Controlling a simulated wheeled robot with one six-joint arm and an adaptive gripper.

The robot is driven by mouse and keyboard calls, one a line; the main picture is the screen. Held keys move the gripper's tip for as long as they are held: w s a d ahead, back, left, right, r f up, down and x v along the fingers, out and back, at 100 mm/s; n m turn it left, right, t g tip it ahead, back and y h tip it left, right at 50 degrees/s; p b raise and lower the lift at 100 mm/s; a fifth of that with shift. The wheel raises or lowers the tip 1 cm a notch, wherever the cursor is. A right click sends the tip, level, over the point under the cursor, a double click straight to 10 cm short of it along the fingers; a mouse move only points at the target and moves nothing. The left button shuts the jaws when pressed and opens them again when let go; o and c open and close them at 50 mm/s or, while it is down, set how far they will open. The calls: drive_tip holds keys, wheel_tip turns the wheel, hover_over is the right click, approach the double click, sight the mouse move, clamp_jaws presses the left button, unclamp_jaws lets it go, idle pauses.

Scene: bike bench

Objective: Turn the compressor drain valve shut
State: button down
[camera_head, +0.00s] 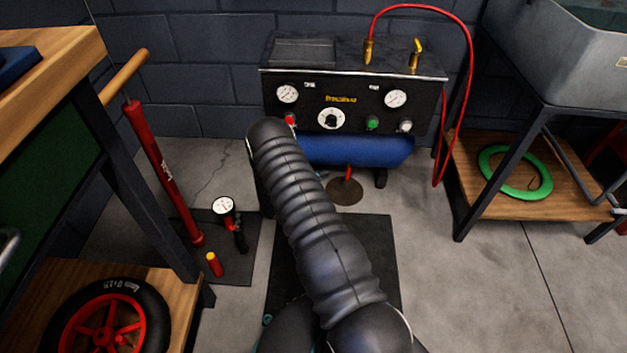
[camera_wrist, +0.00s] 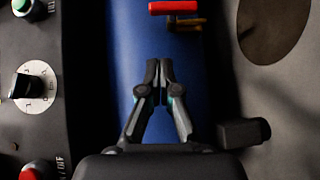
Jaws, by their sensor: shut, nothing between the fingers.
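The compressor (camera_head: 352,78) stands against the back wall with a blue tank (camera_head: 360,151) below its black panel. The drain valve's red lever (camera_head: 348,172) shows under the tank, above a round dark patch on the floor. In the wrist view the red lever (camera_wrist: 173,7) lies level at the top edge, with a brass-coloured valve body (camera_wrist: 187,23) beside it. My gripper (camera_wrist: 161,80) is shut and empty in front of the blue tank. Its fingertips are apart from the lever, which is farther up the picture. In the head view my arm hides the gripper.
A red hose (camera_head: 468,90) loops down the compressor's right side. A red floor pump (camera_head: 165,170) and a workbench (camera_head: 60,60) stand at left. A shelf (camera_head: 470,190) with a green ring (camera_head: 487,160) stands at right. A dark foot (camera_wrist: 243,133) projects near my gripper.

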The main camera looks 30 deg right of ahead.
sight(348, 172)
drive_tip(key=s+d, duration=0.1)
drive_tip(key=d, duration=0.6)
drive_tip(key=shift+f, duration=0.25)
drive_tip(key=shift+s, duration=0.1)
